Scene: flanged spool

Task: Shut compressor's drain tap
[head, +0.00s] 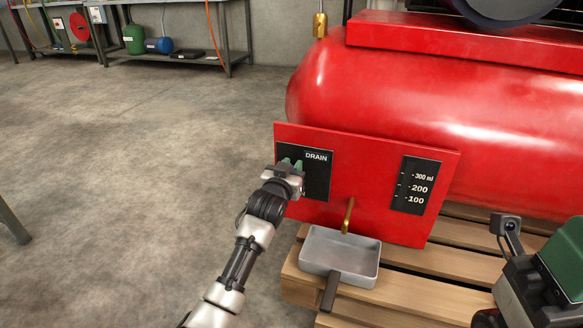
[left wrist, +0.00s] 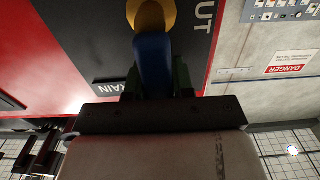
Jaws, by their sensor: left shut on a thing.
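The drain tap's blue lever (left wrist: 153,62) runs from a brass-coloured hub (left wrist: 151,14) in the left wrist view. My left gripper (head: 291,166) is shut on this lever, its dark green fingers (left wrist: 157,82) on either side of it. In the head view the gripper covers the tap, at the left of the black DRAIN plate (head: 319,180). The wrist view shows the letters "UT" beside the hub. A brass outlet pipe (head: 348,214) points down below the plate.
A grey tray (head: 340,273) with a dark handle sits on the wooden pallet (head: 395,289) under the outlet. The red compressor tank (head: 440,105) stands behind the red panel (head: 372,178). A black level scale (head: 416,186) is on the panel's right. Floor at left is clear.

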